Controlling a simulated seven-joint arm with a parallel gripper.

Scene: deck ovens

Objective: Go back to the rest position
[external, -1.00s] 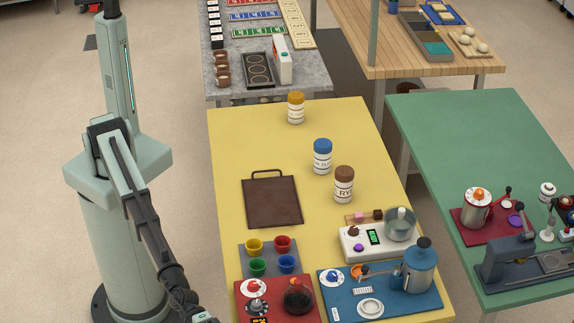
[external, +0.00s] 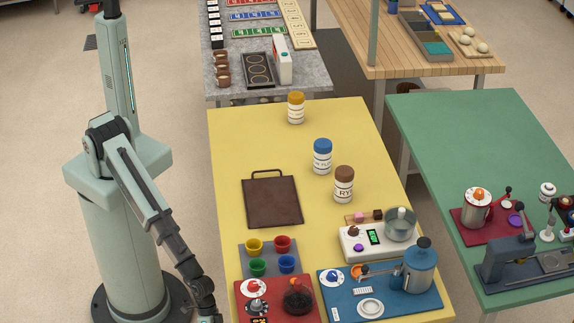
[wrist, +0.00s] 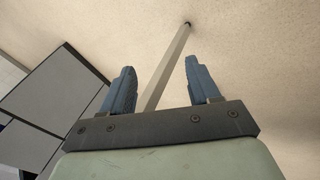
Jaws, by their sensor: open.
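My gripper (wrist: 164,88) is open and empty in the wrist view. In the external view my arm hangs beside the front left of the yellow table (external: 335,235). Its end runs down to the bottom edge of the picture, so the fingers are hidden there.
A red panel (external: 275,313) with dials stands at the table's near left corner, close to my arm. A blue panel (external: 340,313), cups, a brown board (external: 271,201) and several jars stand on the table. The floor (external: 45,200) left of my arm is clear.

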